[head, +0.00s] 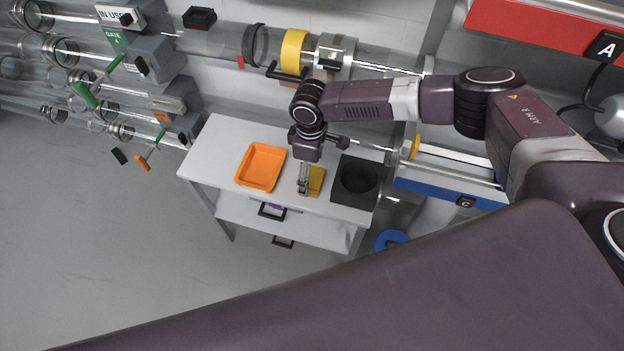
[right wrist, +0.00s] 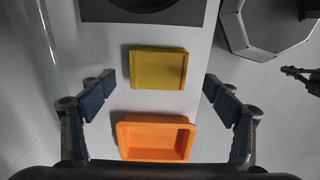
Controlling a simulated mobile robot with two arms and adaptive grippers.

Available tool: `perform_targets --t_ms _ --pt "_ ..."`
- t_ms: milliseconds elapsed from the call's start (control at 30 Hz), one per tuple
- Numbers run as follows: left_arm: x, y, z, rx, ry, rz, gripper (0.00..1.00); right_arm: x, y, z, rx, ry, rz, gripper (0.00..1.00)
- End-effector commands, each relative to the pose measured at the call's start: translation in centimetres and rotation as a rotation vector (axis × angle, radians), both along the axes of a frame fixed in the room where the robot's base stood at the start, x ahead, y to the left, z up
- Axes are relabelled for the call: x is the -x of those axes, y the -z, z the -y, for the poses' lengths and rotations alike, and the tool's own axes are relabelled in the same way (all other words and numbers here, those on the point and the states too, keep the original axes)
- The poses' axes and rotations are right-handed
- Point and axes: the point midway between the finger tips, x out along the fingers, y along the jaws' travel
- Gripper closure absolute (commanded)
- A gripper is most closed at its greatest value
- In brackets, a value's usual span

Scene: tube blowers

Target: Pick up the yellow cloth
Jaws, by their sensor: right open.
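In the head view, my right gripper (head: 304,187) points down over the table and partly covers the cloth. In the right wrist view, the cloth (right wrist: 157,69) shows whole, between the two fingers of the right gripper (right wrist: 160,86) in the picture. The fingers are spread wide and nothing is between their pads.
The orange tray (head: 251,182) stands left of the cloth, and the black box (head: 344,197) with a round opening stands right of it. Clear tubes (head: 215,43) run along the wall behind. Purple drawer contents (head: 274,206) show below the tabletop. A blue round object (head: 391,241) is on the floor.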

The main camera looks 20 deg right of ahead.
Motion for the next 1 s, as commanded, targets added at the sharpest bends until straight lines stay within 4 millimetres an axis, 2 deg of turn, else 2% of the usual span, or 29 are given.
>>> perform_targets --t_ms 133,233,533,900,1000 --pt "0.0 -0.4 -0.1 -0.001 -0.001 0.000 1.00 0.1 2.3 0.4 0.002 0.000 -0.003 0.18" --pt "0.0 -0.4 -0.1 -0.001 -0.001 0.000 1.00 0.1 3.4 0.4 0.000 0.001 -0.001 0.18" --pt "0.0 -0.3 -0.3 -0.003 0.000 0.001 1.00 0.1 3.8 0.4 0.000 0.000 0.000 0.19" --pt "0.0 -0.3 -0.2 -0.003 0.001 0.001 1.00 0.1 3.8 0.4 0.000 0.000 0.000 0.59" --pt "0.0 -0.4 -0.2 -0.003 0.001 0.001 1.00 0.0 3.8 0.4 0.000 0.000 0.000 0.60"
